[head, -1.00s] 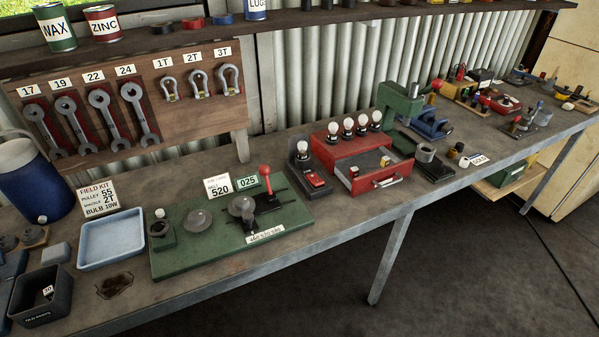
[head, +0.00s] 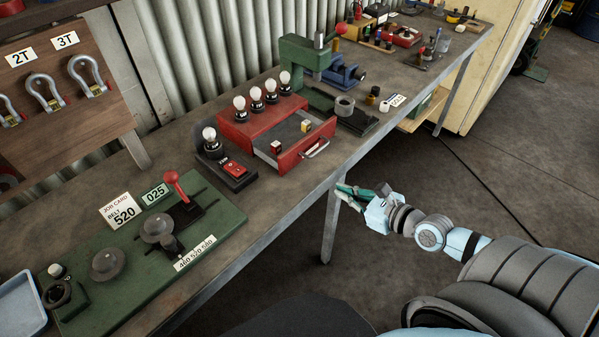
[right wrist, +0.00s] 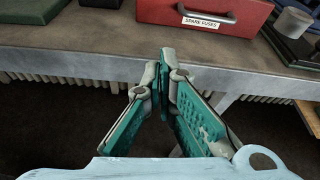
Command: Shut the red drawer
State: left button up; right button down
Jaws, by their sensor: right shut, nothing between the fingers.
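The red drawer (head: 309,155) stands pulled out from its red cabinet (head: 238,129) on the bench. Its front has a metal handle, and two small items show inside. In the right wrist view the drawer front (right wrist: 180,12) carries a "SPARE FUSES" label and the handle, at the top of the picture. My right gripper (head: 342,190) is shut and empty. It is in front of the bench edge, below and apart from the drawer front. Its closed fingertips (right wrist: 165,55) point toward the bench edge in the right wrist view. My left gripper is not in view.
Several bulbs (head: 255,94) stand on the cabinet top. A black switch base (head: 227,168) with a bulb is at its left, and a green press (head: 305,55) is behind right. A dark block with a grey ring (head: 345,105) sits right of the drawer. The floor in front is clear.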

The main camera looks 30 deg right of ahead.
jog(key=a+r+m, duration=0.1)
jog(key=a+r, duration=0.1)
send_near(289, 167)
jog(key=shift+w+f+p, duration=0.4)
jog(key=shift+w+f, duration=0.5)
jog(key=w, duration=0.2)
jog(key=w+a, duration=0.1)
jog(key=w, duration=0.1)
jog(key=shift+a, duration=0.2)
